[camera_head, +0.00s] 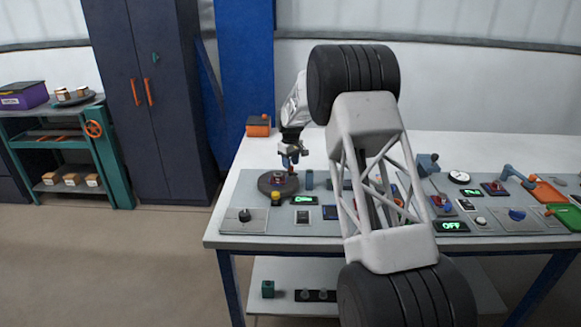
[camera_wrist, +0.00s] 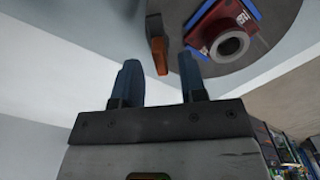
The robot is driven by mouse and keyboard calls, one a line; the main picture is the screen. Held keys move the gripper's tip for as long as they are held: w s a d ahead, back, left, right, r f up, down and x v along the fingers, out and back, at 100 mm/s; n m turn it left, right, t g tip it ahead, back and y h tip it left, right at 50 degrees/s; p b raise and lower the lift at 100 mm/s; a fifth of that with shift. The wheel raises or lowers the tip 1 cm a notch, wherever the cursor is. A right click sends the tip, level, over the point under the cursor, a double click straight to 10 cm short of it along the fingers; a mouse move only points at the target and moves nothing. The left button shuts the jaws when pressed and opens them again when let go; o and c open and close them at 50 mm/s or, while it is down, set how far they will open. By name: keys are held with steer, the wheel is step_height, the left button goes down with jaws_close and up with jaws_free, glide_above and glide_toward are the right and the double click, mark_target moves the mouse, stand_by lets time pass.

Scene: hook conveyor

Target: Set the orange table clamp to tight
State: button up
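In the wrist view, a narrow orange piece (camera_wrist: 158,56), lever-like, shows at the edge of a round dark disc (camera_wrist: 283,55); I take it for the table clamp. My gripper (camera_wrist: 159,60) is open, its two blue fingers apart. The orange piece appears in the gap between the fingertips, nearer the left one; I cannot tell whether they touch it. In the head view my gripper (camera_head: 290,160) points down just above the disc (camera_head: 266,188) at the left of the bench. The clamp cannot be made out there, and its setting cannot be read.
A red block with blue edges and a pale ring (camera_wrist: 232,44) sits on the disc. A yellow knob (camera_head: 276,198), a black knob (camera_head: 245,215) and a green-lit display (camera_head: 304,199) are close by. An orange box (camera_head: 258,126) stands at the bench's back left corner.

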steer(key=shift+f, duration=1)
jaws_close()
